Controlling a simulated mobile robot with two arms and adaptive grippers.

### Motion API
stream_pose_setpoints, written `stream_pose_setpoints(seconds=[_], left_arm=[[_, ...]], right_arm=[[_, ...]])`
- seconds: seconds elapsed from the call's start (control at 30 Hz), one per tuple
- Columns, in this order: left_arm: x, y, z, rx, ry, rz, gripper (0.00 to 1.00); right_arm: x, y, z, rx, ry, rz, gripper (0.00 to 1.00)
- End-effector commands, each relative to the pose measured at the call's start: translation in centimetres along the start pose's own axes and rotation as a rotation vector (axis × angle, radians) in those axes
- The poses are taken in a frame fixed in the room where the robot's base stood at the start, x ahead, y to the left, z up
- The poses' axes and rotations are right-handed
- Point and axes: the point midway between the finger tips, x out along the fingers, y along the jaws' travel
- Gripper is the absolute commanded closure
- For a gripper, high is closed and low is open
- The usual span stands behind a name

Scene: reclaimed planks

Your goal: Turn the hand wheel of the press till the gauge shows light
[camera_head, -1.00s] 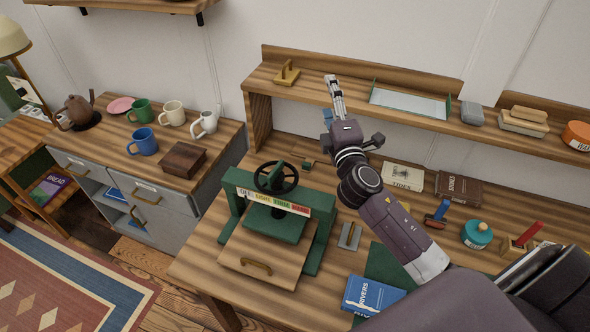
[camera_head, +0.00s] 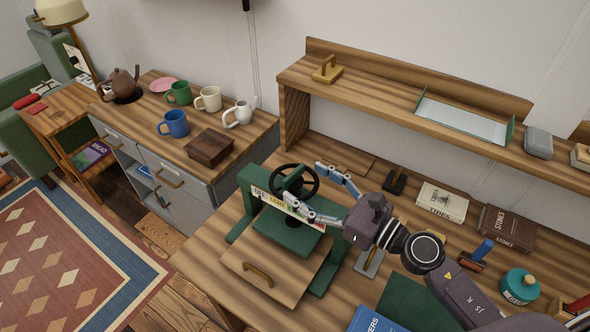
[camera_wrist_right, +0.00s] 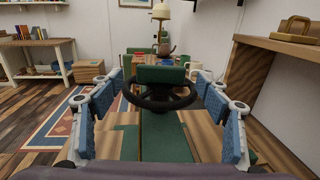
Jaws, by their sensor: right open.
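The green press (camera_head: 252,191) stands on the wooden bench, with its black hand wheel (camera_head: 274,182) on top. My right gripper (camera_head: 305,183) is open, its fingers reaching toward the wheel from the right. In the right wrist view, the wheel (camera_wrist_right: 160,101) lies between the two spread fingers, and neither clearly touches it. The gauge strip (camera_head: 263,194) runs across the front of the press. One finger covers part of it, and I cannot tell its reading. My left gripper is not in view.
A wooden board with a brass handle (camera_head: 258,274) is at the front of the press. Books (camera_head: 442,202), a teal-topped pot (camera_head: 519,286) and tools lie to the right. A raised shelf (camera_head: 390,95) runs behind. Mugs and a box (camera_head: 209,147) stand on the left cabinet.

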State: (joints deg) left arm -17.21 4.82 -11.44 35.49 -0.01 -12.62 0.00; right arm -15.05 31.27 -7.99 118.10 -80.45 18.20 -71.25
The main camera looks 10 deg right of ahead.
Motion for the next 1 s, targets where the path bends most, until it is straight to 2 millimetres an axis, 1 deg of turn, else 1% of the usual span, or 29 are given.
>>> stream_pose_setpoints(seconds=[0.03,0.1,0.3,0.43,0.67,0.77,1.0], left_arm=[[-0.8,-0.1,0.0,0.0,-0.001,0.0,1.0],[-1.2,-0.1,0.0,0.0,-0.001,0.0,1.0],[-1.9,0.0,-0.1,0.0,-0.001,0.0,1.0],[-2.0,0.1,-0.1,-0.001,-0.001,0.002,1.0],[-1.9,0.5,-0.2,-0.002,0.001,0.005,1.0],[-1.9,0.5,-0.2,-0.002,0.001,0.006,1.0],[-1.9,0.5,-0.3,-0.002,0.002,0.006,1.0]], right_arm=[[0.8,-0.1,0.5,0.001,-0.002,-0.001,0.3],[1.8,0.0,0.5,0.002,-0.003,-0.001,0.3],[3.8,-0.1,0.2,0.003,-0.002,-0.002,0.3],[4.3,0.0,0.1,0.002,-0.001,-0.001,0.3],[4.4,0.0,0.0,0.002,0.0,-0.001,0.3],[4.4,0.0,0.0,0.002,0.0,-0.001,0.39],[4.4,0.0,0.0,0.002,0.0,-0.001,0.66]])
